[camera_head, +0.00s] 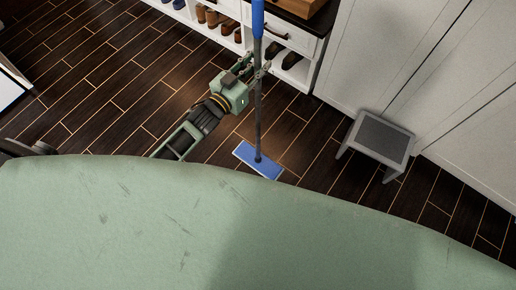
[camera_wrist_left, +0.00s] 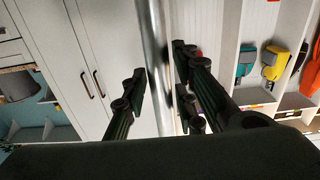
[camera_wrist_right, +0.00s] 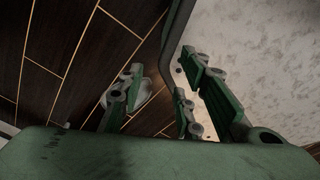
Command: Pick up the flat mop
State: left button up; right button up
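The flat mop has a blue grip (camera_head: 258,18), a grey pole (camera_head: 258,120) and a flat blue head (camera_head: 258,161) on the floor. It stands nearly upright. My left gripper (camera_head: 258,68) is at the upper pole, below the blue grip. In the left wrist view, the metal pole (camera_wrist_left: 157,65) runs between the spread fingers (camera_wrist_left: 160,85). The fingers look open, with the pole closer to the right-hand one. My right gripper shows only in its own wrist view (camera_wrist_right: 155,92), open and empty, away from the mop.
A grey step stool (camera_head: 381,138) stands right of the mop by white cabinets (camera_head: 400,50). A white shoe shelf (camera_head: 285,65) with several shoes is behind the pole. Dark plank floor (camera_head: 105,80) is clear at the left.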

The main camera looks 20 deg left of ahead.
pick_arm(q)
grip_shut()
jog(key=shift+r, duration=0.1)
jog(key=shift+r, duration=0.1)
